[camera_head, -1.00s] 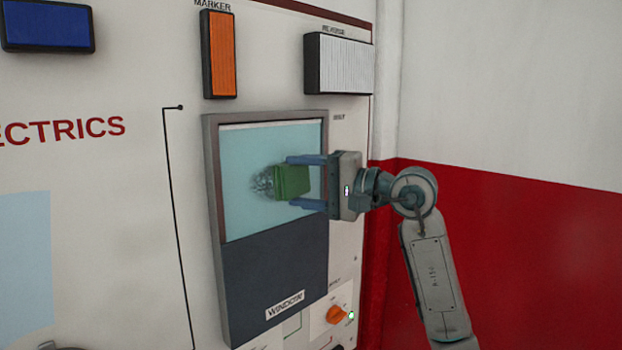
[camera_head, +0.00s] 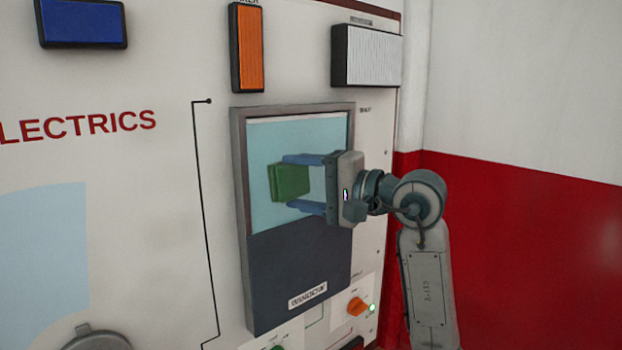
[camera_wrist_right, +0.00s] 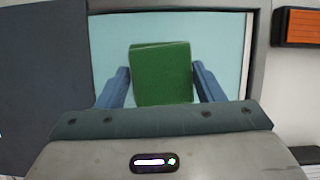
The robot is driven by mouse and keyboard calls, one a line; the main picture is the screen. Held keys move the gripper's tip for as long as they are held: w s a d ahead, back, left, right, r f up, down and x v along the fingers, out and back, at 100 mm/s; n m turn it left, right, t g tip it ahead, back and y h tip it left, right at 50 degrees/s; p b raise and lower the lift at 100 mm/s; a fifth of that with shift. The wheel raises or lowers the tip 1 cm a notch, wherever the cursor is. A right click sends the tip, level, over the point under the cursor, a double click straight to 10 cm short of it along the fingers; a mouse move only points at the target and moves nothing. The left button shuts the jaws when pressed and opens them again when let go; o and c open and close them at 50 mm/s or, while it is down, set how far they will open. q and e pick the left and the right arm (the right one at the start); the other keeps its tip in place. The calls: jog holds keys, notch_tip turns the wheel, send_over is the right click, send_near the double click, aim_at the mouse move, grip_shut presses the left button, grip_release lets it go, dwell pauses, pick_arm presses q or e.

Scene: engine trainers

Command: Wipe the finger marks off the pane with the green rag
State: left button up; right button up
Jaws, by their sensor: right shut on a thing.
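The pane (camera_head: 262,140) is a light blue window in a grey frame, set in the upper part of the unit on the board. My right gripper (camera_head: 288,182) is shut on the green rag (camera_head: 290,180), a folded block between its blue fingers. The rag is at the left-middle of the pane and looks to be against it, though exact contact is hard to tell. In the right wrist view the rag (camera_wrist_right: 162,72) stands between both fingers over the pane (camera_wrist_right: 225,50). No finger marks show on the visible glass; the area behind the rag is hidden. My left gripper is not in view.
The dark lower panel (camera_head: 290,270) of the unit bears a label. An orange knob (camera_head: 357,306) sits below right. Orange (camera_head: 248,48), white (camera_head: 366,57) and blue (camera_head: 82,22) blocks stick out of the board above. A red and white wall (camera_head: 520,220) is at right.

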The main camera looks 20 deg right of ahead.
jog(key=shift+s+a, duration=0.2)
jog(key=shift+a, duration=0.3)
jog(key=shift+s+a, duration=0.15)
jog(key=shift+a, duration=0.3)
jog(key=shift+d+r+p, duration=0.1)
jog(key=shift+r+p, duration=0.5)
jog(key=shift+r, duration=0.45)
jog(key=shift+w+d+f+b, duration=0.1)
jog(key=shift+w+d+b, duration=0.2)
jog(key=shift+d+b, duration=0.25)
jog(key=shift+w+d+b, duration=0.25)
jog(key=shift+d, duration=0.45)
jog(key=shift+w+d+b, duration=0.2)
jog(key=shift+d, duration=0.45)
jog(key=shift+w+d+b, duration=1.35)
jog(key=shift+d, duration=2.4)
jog(key=shift+s+a+p, duration=0.4)
jog(key=shift+s+a, duration=0.15)
jog(key=shift+a, duration=0.95)
jog(key=shift+s+a+p, duration=0.4)
jog(key=shift+s+a, duration=0.15)
jog(key=shift+a, duration=0.95)
jog(key=shift+s+a+p, duration=0.4)
jog(key=shift+s+a, duration=0.15)
jog(key=shift+a, duration=0.95)
jog(key=shift+s+a, duration=0.25)
jog(key=shift+a, duration=0.4)
jog(key=shift+s+a, duration=0.2)
jog(key=shift+a, duration=0.4)
